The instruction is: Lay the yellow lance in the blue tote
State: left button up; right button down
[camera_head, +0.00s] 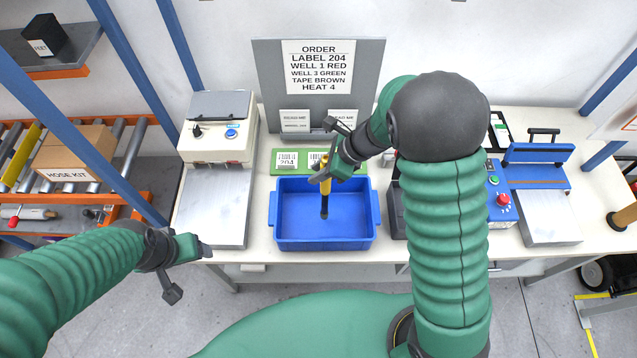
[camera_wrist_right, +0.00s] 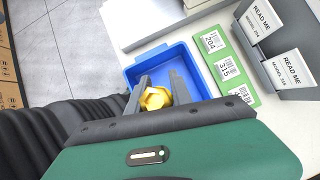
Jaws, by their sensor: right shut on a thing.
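The blue tote (camera_head: 292,242) stands on the white bench in front of me and looks otherwise empty. My right gripper (camera_head: 322,176) is over the tote's back part and shut on the yellow lance (camera_head: 325,187). The lance points down into the tote, close to upright, with its black lower end over the tote floor; I cannot tell whether it touches. In the right wrist view the lance's yellow end (camera_wrist_right: 156,98) sits between the two fingers, and the tote (camera_wrist_right: 196,72) is behind it. My left gripper (camera_head: 190,270) is away from the bench at the lower left; its jaw opening is unclear.
A green label strip (camera_head: 288,161) lies behind the tote, below the grey order board (camera_head: 262,75). A scale-like machine (camera_head: 215,205) stands to the left. A blue sealer (camera_head: 540,155) and a control box with a red button (camera_head: 503,200) stand to the right.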

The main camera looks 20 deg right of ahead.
aim_at(325, 192)
jog(key=f, duration=0.1)
jog(key=w+f, duration=0.1)
jog(key=f, duration=0.2)
jog(key=shift+w+d+f, duration=0.25)
jog(key=shift+d+f, duration=0.05)
jog(key=shift+f, duration=0.05)
jog(key=c, duration=1.6)
grip_release()
jog(key=shift+d, duration=0.1)
jog(key=shift+o, duration=1.3)
jog(key=shift+s+r, duration=0.1)
jog(key=shift+s, duration=0.1)
jog(key=shift+o, duration=1)
jog(key=shift+s+r, duration=0.15)
jog(key=shift+s, duration=0.05)
pick_arm(q)
jog(key=shift+w+d+f, duration=0.1)
jog(key=shift+w+d, duration=0.05)
jog(key=shift+w, duration=0.1)
pick_arm(e)
jog(key=shift+a, duration=0.25)
